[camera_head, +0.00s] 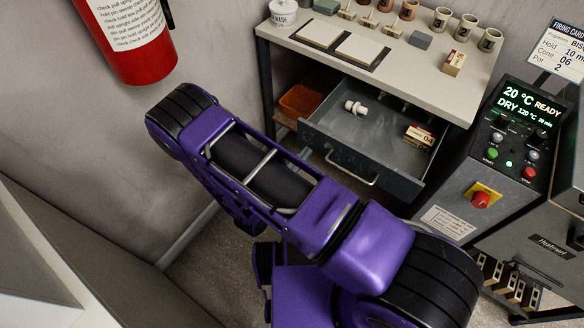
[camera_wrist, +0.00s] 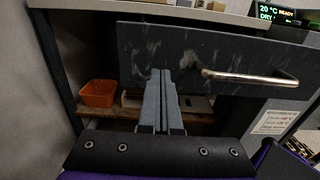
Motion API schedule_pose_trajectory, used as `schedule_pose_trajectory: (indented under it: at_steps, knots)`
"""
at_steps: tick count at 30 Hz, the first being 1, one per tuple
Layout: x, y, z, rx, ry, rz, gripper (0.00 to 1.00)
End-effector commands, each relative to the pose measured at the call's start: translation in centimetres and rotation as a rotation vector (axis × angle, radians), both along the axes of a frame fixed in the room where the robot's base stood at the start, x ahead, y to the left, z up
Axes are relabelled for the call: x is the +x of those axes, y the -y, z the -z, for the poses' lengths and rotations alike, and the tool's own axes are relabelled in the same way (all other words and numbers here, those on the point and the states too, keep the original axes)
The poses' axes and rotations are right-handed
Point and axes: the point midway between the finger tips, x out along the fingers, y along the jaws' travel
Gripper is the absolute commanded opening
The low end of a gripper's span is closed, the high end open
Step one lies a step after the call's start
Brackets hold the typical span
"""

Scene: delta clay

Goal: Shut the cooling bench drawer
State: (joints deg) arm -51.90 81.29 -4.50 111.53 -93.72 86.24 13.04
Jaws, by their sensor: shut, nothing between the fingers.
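The cooling bench drawer (camera_head: 350,156) is pulled out from under the bench top in the head view. It holds a small white object (camera_head: 356,107) and a small labelled box (camera_head: 419,136). In the wrist view the grey drawer front (camera_wrist: 225,55) fills the upper part, with its metal bar handle (camera_wrist: 250,78) to the right of my fingers. My gripper (camera_wrist: 161,74) is shut and empty, its tips in front of the drawer front, left of the handle. I cannot tell whether the tips touch it. In the head view my arm hides the gripper.
The bench top (camera_head: 330,32) carries cups, tiles and small blocks. An orange bin (camera_wrist: 99,93) sits on the shelf below the drawer. A control panel with a red button (camera_head: 481,199) stands at right. A red extinguisher (camera_head: 140,55) hangs at upper left.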

Motion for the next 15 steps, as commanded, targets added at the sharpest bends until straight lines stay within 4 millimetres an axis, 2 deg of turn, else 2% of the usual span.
schedule_pose_trajectory:
  at_steps: [6,15]
  knots:
    - [1.9,1.4,0.0,0.001,0.001,0.001,0.00]
    - [2.3,1.7,0.0,0.000,0.001,0.000,0.00]
